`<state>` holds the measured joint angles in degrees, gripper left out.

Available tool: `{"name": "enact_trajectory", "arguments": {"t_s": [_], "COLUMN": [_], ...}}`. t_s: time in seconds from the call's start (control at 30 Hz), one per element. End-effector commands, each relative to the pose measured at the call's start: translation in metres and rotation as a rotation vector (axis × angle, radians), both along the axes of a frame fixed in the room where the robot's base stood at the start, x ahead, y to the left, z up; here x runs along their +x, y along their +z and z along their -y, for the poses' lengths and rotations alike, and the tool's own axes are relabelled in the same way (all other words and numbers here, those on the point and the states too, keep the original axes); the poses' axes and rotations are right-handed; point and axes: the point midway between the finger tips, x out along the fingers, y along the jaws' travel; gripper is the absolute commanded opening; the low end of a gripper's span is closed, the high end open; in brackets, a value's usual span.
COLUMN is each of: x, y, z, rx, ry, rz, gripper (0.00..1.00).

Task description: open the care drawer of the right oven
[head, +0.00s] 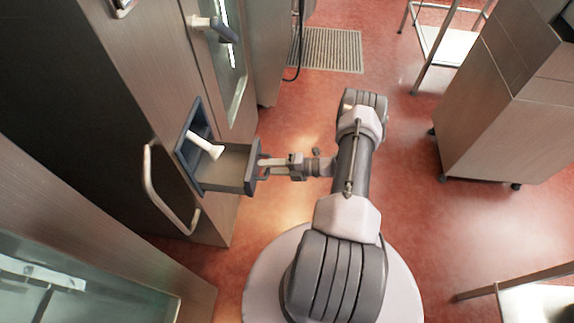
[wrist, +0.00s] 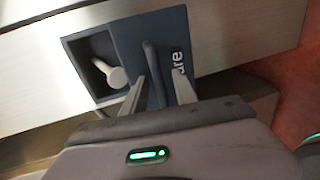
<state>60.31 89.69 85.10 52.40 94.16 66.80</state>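The care drawer (head: 228,165) of the oven stands pulled out, its inside showing in the head view. Its dark blue front (wrist: 178,50) with white lettering shows in the wrist view. A dark upright handle bar (wrist: 151,65) is on that front. My gripper (head: 263,169) is at the drawer front in the head view. In the wrist view its two fingers (wrist: 157,80) stand apart, one on each side of the handle bar, with a gap visible on the right side. A white spout-like piece (head: 205,146) shows at the drawer's opening.
A curved metal door handle (head: 150,180) is just left of the drawer, and another oven handle (head: 213,26) is above it. A steel cabinet (head: 500,120) on wheels stands at the right.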

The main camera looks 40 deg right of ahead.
Motion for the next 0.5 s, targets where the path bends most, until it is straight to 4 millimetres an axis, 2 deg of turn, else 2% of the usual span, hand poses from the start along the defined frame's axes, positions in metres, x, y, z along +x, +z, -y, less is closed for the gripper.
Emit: {"name": "enact_trajectory", "arguments": {"t_s": [0.17, 0.5], "x": [-0.016, -0.096], "y": [0.006, 0.028], "z": [0.014, 0.076], "rx": [-0.001, -0.003], "ry": [-0.004, -0.005], "rz": [0.001, 0.001], "gripper": [0.34, 0.34]}}
